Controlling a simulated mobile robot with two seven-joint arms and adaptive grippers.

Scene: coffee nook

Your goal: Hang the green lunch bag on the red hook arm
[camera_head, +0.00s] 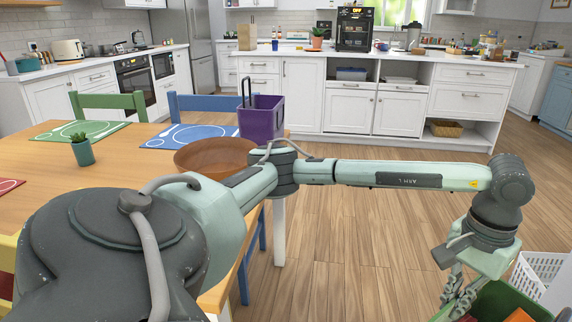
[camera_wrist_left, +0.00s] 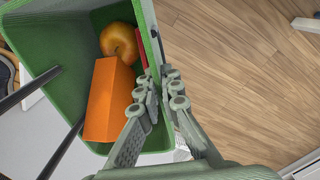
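The green lunch bag (camera_head: 512,300) is at the bottom right of the head view, cut off by the edge. In the left wrist view the open bag (camera_wrist_left: 35,32) holds an orange box (camera_wrist_left: 108,100) and a round orange-brown item (camera_wrist_left: 119,41). Two dark bars (camera_wrist_left: 62,150), likely its handle, cross its left side. My left gripper (camera_head: 457,296) points down at the bag's near-left side. In the left wrist view its fingertips (camera_wrist_left: 161,85) close together with the bag's side wall between them. The red hook arm and my right gripper are not in view.
A wooden table (camera_head: 45,150) at left bears a brown bowl (camera_head: 215,155), a purple bag (camera_head: 261,118) with a dark handle, and a small potted plant (camera_head: 82,150). A white basket (camera_head: 538,272) stands beside the green bag. The wood floor (camera_head: 370,240) between table and counter is clear.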

